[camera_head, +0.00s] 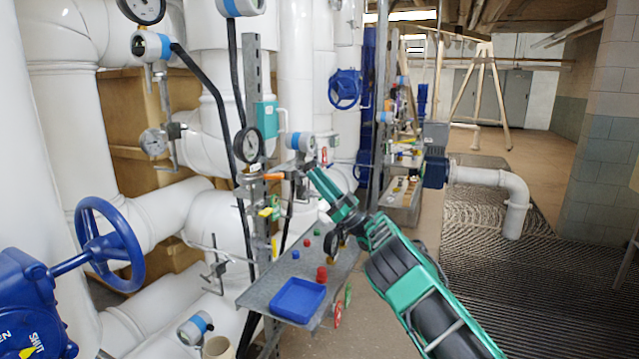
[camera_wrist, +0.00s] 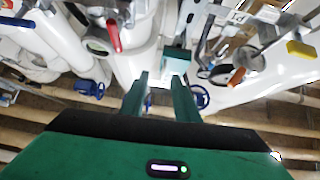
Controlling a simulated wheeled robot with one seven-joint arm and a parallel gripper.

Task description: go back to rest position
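My gripper (camera_head: 312,170) is at the end of my green arm, raised above the grey metal shelf and in front of the white pipes. In the wrist view my gripper (camera_wrist: 160,82) shows two green fingers standing apart, with only background pipes visible between them. It is open and appears empty. Its exact distance to the small valves and gauges behind it is hard to tell.
The grey shelf (camera_head: 258,297) holds a blue tray (camera_head: 298,300) and several small coloured parts. A large blue handwheel (camera_head: 108,244) is at the left. A gauge (camera_head: 248,145) stands near my gripper. Grating floor (camera_head: 480,290) is open at the right.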

